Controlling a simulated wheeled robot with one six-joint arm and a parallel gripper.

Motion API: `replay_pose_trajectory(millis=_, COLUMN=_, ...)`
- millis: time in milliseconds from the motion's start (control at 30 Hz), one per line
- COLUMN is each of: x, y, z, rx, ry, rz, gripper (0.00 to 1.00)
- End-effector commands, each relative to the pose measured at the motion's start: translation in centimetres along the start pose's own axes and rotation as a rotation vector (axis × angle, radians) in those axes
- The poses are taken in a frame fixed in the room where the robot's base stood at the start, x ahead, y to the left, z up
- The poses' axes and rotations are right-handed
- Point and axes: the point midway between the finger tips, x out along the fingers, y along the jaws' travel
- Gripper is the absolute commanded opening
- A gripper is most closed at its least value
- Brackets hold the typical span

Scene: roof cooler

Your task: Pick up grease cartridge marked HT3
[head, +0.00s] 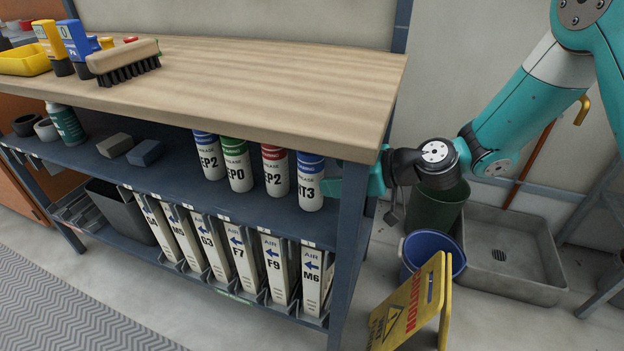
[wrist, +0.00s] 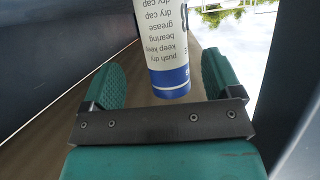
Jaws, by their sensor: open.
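The grease cartridge marked HT3 (head: 310,185) stands upright on the blue middle shelf, at the right end of a row of cartridges. It is white with a blue band at the top. My gripper (head: 333,188) is at its right side, partly hidden behind the shelf's corner post. In the wrist view, a white cartridge with a blue band (wrist: 160,40) shows upside down between the two green fingers of my gripper (wrist: 160,78). The fingers are open, with a gap on each side of it. I cannot tell how deep it sits between them.
Close to the left stand a red-topped EP2 (head: 275,172), a green-topped EP0 (head: 236,168) and a blue-topped EP2 (head: 208,158). The wooden worktop (head: 240,85) lies above, and the corner post (head: 350,240) is at the right. Air filters (head: 313,280) fill the shelf below.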

Motion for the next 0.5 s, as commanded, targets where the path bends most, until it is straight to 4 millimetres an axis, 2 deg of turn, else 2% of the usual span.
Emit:
replay_pose_trajectory(millis=167, x=1.2, y=-0.1, z=0.0, rx=-0.001, ry=0.000, rz=-0.001, gripper=0.84)
replay_pose_trajectory(millis=500, x=5.7, y=-0.6, z=-0.1, rx=-0.001, ry=-0.001, rz=0.000, gripper=0.84)
